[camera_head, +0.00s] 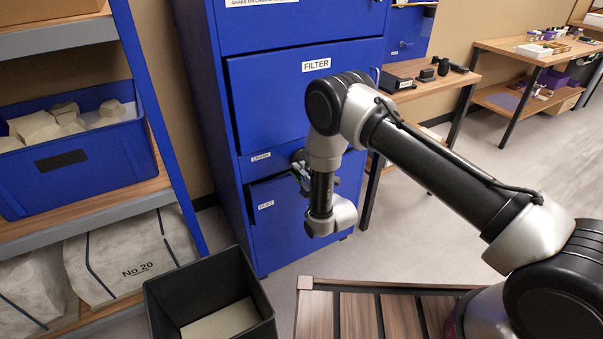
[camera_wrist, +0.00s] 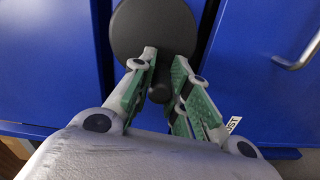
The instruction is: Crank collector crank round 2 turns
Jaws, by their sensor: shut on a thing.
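The blue collector cabinet (camera_head: 230,110) stands ahead, with labels reading FILTER, CRANK and DUST. Its crank shows in the wrist view as a dark round disc (camera_wrist: 150,25) with a short dark knob (camera_wrist: 161,93) near its lower edge, pointing towards the camera. My gripper (camera_wrist: 164,66) has its green-padded fingers on either side of the knob and is shut on it. In the head view my gripper (camera_head: 301,174) is at the cabinet's front beside the CRANK label. My wrist hides much of the crank there.
A black open bin (camera_head: 165,300) stands on the floor in front of the cabinet. A shelf with a blue crate (camera_head: 80,175) is at left. A slatted wooden surface (camera_head: 318,310) is at the bottom.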

